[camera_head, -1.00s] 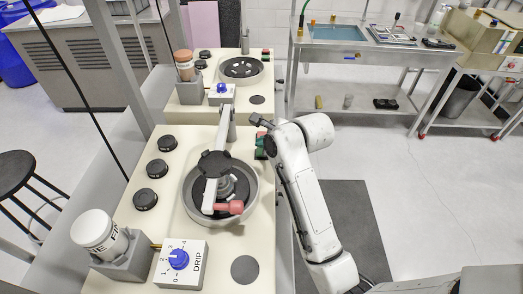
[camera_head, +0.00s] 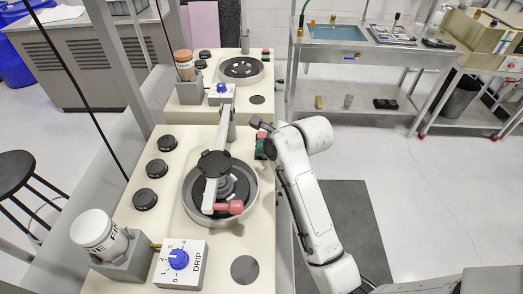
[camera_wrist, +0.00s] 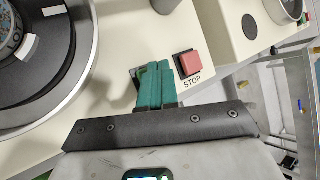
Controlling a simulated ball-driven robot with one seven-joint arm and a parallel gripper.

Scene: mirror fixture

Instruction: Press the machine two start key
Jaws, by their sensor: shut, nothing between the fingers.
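The near machine (camera_head: 150,226) has a pale top with a round plate and bowl (camera_head: 254,205). Its red STOP key (camera_wrist: 188,63) shows in the wrist view, just right of my gripper. My gripper (camera_wrist: 157,66) has teal fingers that are shut and empty, with their tips at the machine's top beside the STOP key. In the head view my gripper (camera_head: 261,147) is at the machine's right edge, partly behind my arm. I see no start key; the fingers may cover it. I cannot tell whether the tips touch anything. No machine number is readable.
A second, similar machine (camera_head: 190,98) stands behind, with small keys (camera_head: 266,52) at its right edge. A drip box (camera_head: 190,275) and black knobs (camera_head: 145,199) sit on the near machine. A steel sink bench (camera_head: 360,88) stands at the back right. Floor is clear at right.

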